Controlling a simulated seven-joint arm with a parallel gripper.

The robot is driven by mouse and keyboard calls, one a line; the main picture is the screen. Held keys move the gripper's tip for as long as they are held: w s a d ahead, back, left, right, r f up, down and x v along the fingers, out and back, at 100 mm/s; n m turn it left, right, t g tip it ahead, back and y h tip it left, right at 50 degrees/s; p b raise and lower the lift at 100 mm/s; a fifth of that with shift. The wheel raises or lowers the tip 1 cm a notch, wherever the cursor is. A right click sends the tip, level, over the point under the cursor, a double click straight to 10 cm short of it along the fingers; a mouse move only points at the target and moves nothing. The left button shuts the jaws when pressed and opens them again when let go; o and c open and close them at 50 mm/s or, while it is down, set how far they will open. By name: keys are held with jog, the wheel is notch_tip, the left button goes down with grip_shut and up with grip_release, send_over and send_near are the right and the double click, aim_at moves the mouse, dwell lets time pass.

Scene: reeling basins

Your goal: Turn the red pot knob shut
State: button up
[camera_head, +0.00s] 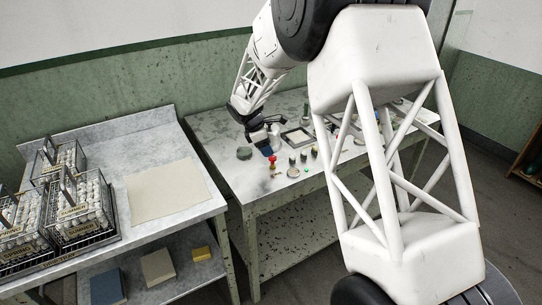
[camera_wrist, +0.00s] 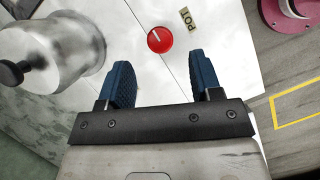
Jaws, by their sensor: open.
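The red knob (camera_wrist: 161,42), round with a short white pointer line slanting to its upper left, sits on a pale panel in the wrist view. A label reading POT (camera_wrist: 187,18) lies beside it. My gripper (camera_wrist: 160,62) is open, its two blue fingers spread apart with nothing between them. The knob shows just beyond the fingertips, between their lines and not touched. In the head view my gripper (camera_head: 264,137) is over the left part of the back table; I cannot surely pick out the knob there.
A metal lidded vessel with a black handle (camera_wrist: 52,52) stands left of the fingers in the wrist view. A dark pink round piece (camera_wrist: 288,20) is at upper right. In the head view, racks of white cocoons (camera_head: 75,215) stand on the left table, with a bare beige mat (camera_head: 167,190).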

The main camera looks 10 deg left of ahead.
aim_at(272, 157)
jog(key=shift+x, duration=2.35)
jog(key=shift+c, duration=0.4)
jog(key=c, duration=0.8)
jog(key=shift+c, duration=0.2)
